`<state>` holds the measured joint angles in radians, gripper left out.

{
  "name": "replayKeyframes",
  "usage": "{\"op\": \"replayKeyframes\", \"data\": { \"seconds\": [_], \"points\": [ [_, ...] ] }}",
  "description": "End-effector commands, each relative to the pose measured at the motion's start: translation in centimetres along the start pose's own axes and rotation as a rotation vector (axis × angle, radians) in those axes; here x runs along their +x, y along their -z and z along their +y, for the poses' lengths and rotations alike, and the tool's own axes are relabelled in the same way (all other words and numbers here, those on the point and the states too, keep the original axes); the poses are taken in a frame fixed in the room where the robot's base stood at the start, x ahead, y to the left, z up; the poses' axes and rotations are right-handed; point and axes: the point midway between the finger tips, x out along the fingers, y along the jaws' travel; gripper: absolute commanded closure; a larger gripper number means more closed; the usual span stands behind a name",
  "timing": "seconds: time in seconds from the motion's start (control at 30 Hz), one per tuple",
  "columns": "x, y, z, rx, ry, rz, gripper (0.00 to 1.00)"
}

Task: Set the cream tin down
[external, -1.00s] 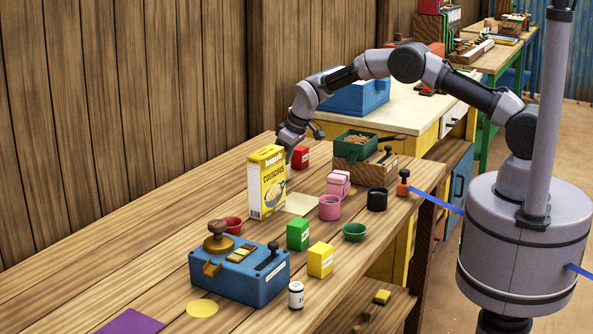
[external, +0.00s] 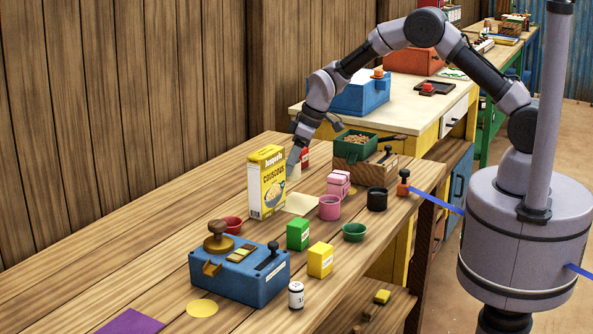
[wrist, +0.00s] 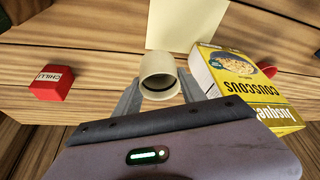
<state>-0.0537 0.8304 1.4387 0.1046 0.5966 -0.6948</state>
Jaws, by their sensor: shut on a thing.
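The cream tin (wrist: 158,68) is between the two fingers of my gripper (wrist: 160,90) in the wrist view, and the gripper is shut on it. In the external view my gripper (external: 294,156) points down behind the yellow couscous box (external: 267,183), near the back of the bench. I cannot tell whether the tin's base touches the wood. A flat cream square (external: 300,203) lies on the bench in front of the gripper; it also shows bare in the wrist view (wrist: 185,22), beyond the tin.
The couscous box stands close beside my gripper in the wrist view (wrist: 245,90). A red chilli box (wrist: 50,84) is on the other side. A pink tin (external: 329,207), a pink bag (external: 339,184) and a wooden box (external: 365,168) stand nearby.

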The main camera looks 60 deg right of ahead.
Motion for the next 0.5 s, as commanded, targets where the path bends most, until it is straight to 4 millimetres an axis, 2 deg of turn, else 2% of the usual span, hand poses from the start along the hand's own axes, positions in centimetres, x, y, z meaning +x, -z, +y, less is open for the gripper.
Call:
{"op": "replayKeyframes", "data": {
  "seconds": [0.03, 0.2, 0.5],
  "points": [
    [1.2, -0.5, 0.0, 0.000, 0.000, 0.000, 0.92],
    [4.5, -1.9, 0.0, 0.002, 0.000, -0.001, 0.92],
    [4.8, -1.9, 0.1, 0.001, -0.001, 0.002, 0.92]
  ]
}}
